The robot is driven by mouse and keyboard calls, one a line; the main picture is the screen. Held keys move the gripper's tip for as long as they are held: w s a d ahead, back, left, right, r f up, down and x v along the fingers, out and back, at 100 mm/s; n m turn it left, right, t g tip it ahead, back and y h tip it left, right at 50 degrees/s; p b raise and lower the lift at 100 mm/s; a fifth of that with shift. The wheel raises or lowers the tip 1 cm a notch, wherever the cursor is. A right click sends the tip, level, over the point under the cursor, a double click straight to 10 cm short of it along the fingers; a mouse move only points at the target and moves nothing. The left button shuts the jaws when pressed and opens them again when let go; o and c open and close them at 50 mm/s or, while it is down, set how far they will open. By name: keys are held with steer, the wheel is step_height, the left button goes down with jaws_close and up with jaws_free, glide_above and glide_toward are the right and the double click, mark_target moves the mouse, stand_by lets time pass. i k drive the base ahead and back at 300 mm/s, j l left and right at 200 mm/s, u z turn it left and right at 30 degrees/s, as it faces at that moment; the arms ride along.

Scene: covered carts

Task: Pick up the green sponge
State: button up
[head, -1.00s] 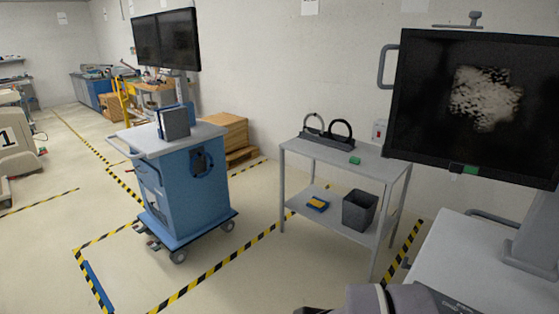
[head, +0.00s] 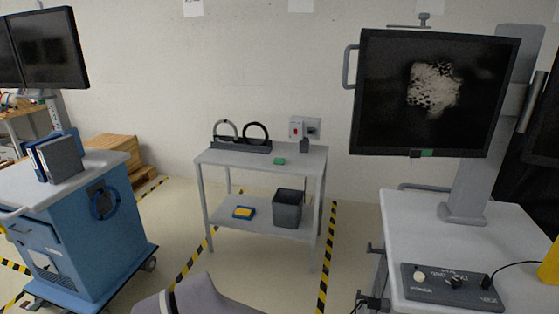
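A small green sponge (head: 279,161) lies on the top shelf of a grey two-shelf cart (head: 222,157), near its front edge and right of the middle. A part of my own arm shows at the bottom of the head view, well in front of the cart. My gripper is not in view.
The cart's lower shelf holds a grey bin (head: 287,209) and a yellow-and-blue item (head: 244,212). A blue cart (head: 92,235) stands at left. A white table (head: 430,228) with a monitor (head: 433,92) and a control box (head: 453,287) is at right. Floor before the grey cart is partly open.

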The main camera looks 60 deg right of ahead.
mark_target(277, 161)
steer(key=i+l+z, duration=0.3)
steer(key=z, duration=0.15)
steer(key=i+l+z, duration=0.2)
steer(key=i+z, duration=0.25)
steer(key=i+l+z, duration=0.1)
steer(key=i+z, duration=0.2)
steer(key=z, duration=0.15)
steer(key=i+z, duration=0.4)
steer(key=i+j+z, duration=0.25)
steer(key=z, duration=0.2)
steer(key=i+l+u, duration=0.3)
steer(key=i+u, duration=0.15)
steer(key=i, duration=0.15)
steer(key=i+l+u, duration=0.95)
steer(key=l, duration=0.35)
steer(key=i, duration=0.05)
